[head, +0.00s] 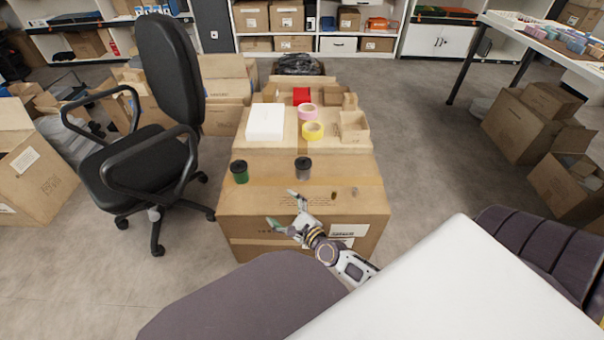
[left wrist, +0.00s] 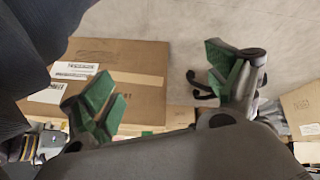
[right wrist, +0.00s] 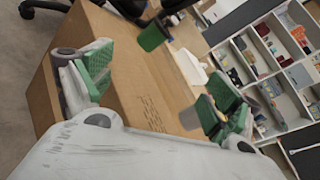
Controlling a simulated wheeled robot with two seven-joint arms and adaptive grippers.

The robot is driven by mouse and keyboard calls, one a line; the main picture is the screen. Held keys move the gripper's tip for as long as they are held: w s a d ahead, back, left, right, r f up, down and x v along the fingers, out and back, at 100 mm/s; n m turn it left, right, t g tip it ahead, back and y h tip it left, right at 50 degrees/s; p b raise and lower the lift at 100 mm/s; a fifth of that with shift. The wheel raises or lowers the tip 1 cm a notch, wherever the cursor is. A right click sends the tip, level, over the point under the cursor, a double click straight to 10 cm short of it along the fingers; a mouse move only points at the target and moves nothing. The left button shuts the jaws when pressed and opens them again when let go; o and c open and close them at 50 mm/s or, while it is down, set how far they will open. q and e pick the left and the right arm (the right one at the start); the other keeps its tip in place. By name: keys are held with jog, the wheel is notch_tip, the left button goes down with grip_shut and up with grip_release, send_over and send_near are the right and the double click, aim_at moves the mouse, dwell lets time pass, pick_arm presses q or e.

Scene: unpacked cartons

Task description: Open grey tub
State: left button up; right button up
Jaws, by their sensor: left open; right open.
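The grey tub (head: 303,169) with a black lid stands upright on the big cardboard carton (head: 240,209). A green tub (head: 239,173) with a black lid stands to its left. My right gripper (head: 283,208) is open and empty at the carton's near edge, in front of the grey tub and apart from it. In the right wrist view, the green tub (right wrist: 152,37) shows beyond the fingers; a grey shape beside the right-hand finger looks like the grey tub (right wrist: 189,118), partly hidden. My left gripper (left wrist: 160,88) is open and empty in the left wrist view, outside the head view.
Behind the tubs are a white box (head: 265,122), pink tape (head: 308,112), yellow tape (head: 313,131), a red box (head: 301,96) and a small open carton (head: 353,127). An office chair (head: 165,110) stands at the left. The carton top around both tubs is mostly clear.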

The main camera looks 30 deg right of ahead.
jog(key=d+f+m+h, duration=0.1)
jog(key=d+m+h, duration=0.1)
jog(key=d+m, duration=0.1)
jog(key=d+f+m+h, duration=0.1)
jog(key=d+m+h, duration=0.1)
jog(key=d+m, duration=0.2)
jog(key=d+m+h+b, duration=0.1)
jog(key=d+m+h, duration=0.2)
jog(key=d+m, duration=0.1)
jog(key=shift+w+d+f+t, duration=0.2)
jog(key=shift+d+f+t, duration=0.2)
jog(key=shift+d, duration=0.05)
jog(key=shift+d+f+m+h, duration=0.1)
jog(key=shift+d+m+h, duration=0.2)
jog(key=shift+d+m, duration=0.3)
pick_arm(q)
jog(key=f, duration=0.2)
jog(key=shift+d+f+t, duration=0.2)
jog(key=shift+f+t, duration=0.1)
pick_arm(e)
jog(key=b, duration=0.1)
send_near(305, 172)
jog(key=shift+x, duration=1.25)
jog(key=shift+b+x, duration=0.35)
jog(key=shift+x, duration=1.35)
pick_arm(q)
jog(key=f, duration=0.2)
jog(key=shift+s+d+f+n+h, duration=0.1)
jog(key=shift+d+f+n+h, duration=0.1)
jog(key=shift+f+n+h, duration=0.15)
